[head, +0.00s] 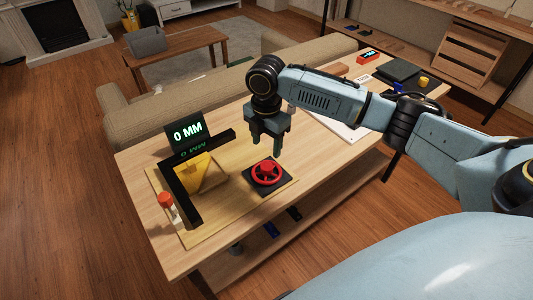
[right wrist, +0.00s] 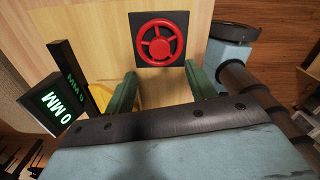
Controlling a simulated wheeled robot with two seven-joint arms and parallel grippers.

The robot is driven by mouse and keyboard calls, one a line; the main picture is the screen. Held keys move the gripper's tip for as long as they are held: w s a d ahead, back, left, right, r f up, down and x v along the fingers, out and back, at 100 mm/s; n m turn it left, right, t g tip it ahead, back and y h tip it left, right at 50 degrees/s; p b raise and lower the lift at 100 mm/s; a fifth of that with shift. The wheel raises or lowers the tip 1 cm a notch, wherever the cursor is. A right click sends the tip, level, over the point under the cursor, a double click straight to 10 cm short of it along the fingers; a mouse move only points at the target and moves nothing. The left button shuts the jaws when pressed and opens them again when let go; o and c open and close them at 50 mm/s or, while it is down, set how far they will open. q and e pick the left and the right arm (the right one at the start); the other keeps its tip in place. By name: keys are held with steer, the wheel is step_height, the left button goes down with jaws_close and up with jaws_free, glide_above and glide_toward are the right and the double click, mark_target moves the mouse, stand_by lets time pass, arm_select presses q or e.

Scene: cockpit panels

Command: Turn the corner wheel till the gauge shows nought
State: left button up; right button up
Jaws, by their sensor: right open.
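The red wheel (head: 267,172) sits on a dark square base on the wooden panel, and it also shows in the right wrist view (right wrist: 160,43). The gauge (head: 187,132) is a dark display with green digits reading 0 MM; it shows tilted in the right wrist view (right wrist: 59,105). My right gripper (head: 268,145) is open and empty above the table, close to the wheel and apart from it. In the right wrist view its two green fingers (right wrist: 162,92) are spread, with bare wood between them. My left gripper is not in view.
A black L-shaped bar (head: 186,197) and a yellow wedge (head: 203,172) lie left of the wheel. A red-topped lever (head: 165,200) stands at the panel's left edge. A sofa (head: 180,105) is behind the table (head: 141,160). A dark tablet (head: 398,71) lies at the table's far right.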

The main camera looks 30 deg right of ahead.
steer(key=shift+r, duration=2.4)
